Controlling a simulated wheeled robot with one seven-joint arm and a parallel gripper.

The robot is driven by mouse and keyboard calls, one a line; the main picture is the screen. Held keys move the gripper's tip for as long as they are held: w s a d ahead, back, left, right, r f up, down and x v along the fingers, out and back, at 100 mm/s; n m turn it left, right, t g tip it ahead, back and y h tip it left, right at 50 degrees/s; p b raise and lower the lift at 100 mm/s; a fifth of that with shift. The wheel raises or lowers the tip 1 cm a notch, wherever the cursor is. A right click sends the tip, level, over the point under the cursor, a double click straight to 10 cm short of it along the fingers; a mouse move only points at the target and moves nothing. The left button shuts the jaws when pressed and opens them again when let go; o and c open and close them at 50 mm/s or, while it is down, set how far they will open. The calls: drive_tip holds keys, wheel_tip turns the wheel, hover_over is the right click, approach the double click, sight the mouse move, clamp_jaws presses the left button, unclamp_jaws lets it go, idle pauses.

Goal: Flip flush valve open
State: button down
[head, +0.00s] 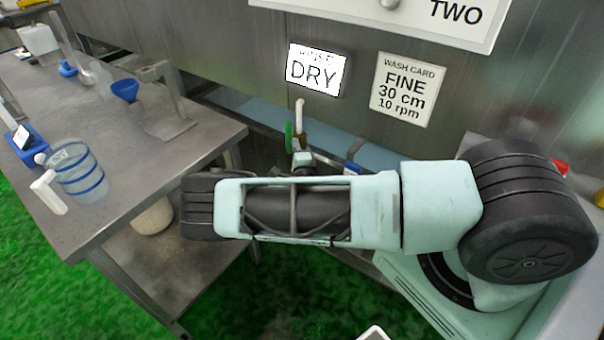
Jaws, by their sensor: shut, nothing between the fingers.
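A green lever (289,136) stands upright beside a small brass-coloured valve body (300,141) under a white pipe (299,112), at the drum's front trough; this looks like the flush valve. My arm stretches across the view from the right and hides what lies below the valve. A small pale teal and dark part just beyond the arm looks like my gripper (302,159), close below the valve. Its fingers are mostly hidden; it appears shut and empty. I cannot tell whether it touches the lever.
A lit sign (316,70) reads DRY, and a wash card (407,89) reads FINE, 30 cm, 10 rpm. A steel table (120,190) at left holds a clear jug (77,172) and a blue funnel (126,91). A pale round container (153,217) sits on its lower shelf.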

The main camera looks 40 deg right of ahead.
drive_tip(key=b+v, duration=0.2)
drive_tip(key=v, duration=1.2)
drive_tip(key=s+a+r+m+g+h, duration=0.2)
drive_tip(key=s+r+m+g, duration=0.45)
drive_tip(key=m, duration=0.65)
drive_tip(key=s+a+r+m+g+h, duration=0.2)
drive_tip(key=s+r+m+g+h, duration=0.1)
drive_tip(key=s+m+g, duration=0.7)
drive_tip(key=s+a+r+m+y, duration=0.4)
drive_tip(key=a+r+m+y, duration=0.3)
drive_tip(key=a+m, duration=0.1)
drive_tip(key=s+a+r+m+y, duration=0.4)
drive_tip(key=a+r+m+y, duration=0.2)
drive_tip(key=a+r+m, duration=0.2)
drive_tip(key=shift+a+r+m+g+y, duration=0.3)
drive_tip(key=shift+a+m+g+y, duration=0.15)
drive_tip(key=shift+a+m, duration=0.1)
